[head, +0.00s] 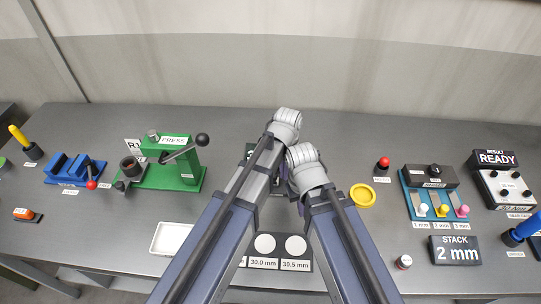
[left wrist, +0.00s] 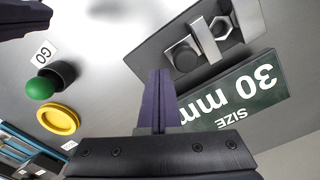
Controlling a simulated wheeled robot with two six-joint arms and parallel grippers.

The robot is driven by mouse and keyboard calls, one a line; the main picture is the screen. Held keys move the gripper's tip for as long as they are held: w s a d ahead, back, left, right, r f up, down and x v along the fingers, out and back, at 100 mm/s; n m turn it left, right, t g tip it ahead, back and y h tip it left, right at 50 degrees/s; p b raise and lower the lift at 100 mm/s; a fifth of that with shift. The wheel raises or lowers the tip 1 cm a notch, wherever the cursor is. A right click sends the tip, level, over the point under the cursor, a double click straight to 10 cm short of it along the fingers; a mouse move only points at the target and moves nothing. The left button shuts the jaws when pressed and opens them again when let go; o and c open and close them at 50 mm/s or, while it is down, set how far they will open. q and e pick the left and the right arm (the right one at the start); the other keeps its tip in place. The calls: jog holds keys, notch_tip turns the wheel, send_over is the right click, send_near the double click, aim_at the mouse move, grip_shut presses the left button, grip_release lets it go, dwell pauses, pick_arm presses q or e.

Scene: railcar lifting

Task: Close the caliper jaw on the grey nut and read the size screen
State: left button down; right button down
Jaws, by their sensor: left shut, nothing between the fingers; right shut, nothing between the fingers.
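In the left wrist view, the caliper (left wrist: 150,50) is a dark plate with a silver jaw bar (left wrist: 206,40), a dark round-topped knob (left wrist: 183,56) and another light grey jaw (left wrist: 249,18). The grey hex nut (left wrist: 222,27) sits between the bar and that jaw; I cannot be sure both touch it. The size screen (left wrist: 238,95), upside down here, reads 30 mm. My left gripper (left wrist: 158,76) is shut and empty, appearing beside the caliper. A dark part of what looks like my right gripper (left wrist: 22,18) shows top left. My arms hide the caliper and nut in the head view.
A green ball (left wrist: 40,88) by a GO label and a yellow dish (head: 362,195) are near. Gauge plates marked 30.0 and 30.5 mm (head: 280,262) lie in front. A green press (head: 170,165) stands left; a blue rack (head: 425,205) and STACK screen (head: 455,250) right.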

pick_arm(q)
jog(key=shift+d+r, duration=0.2)
jog(key=shift+d, duration=0.25)
pick_arm(e)
jog(key=shift+r, duration=0.15)
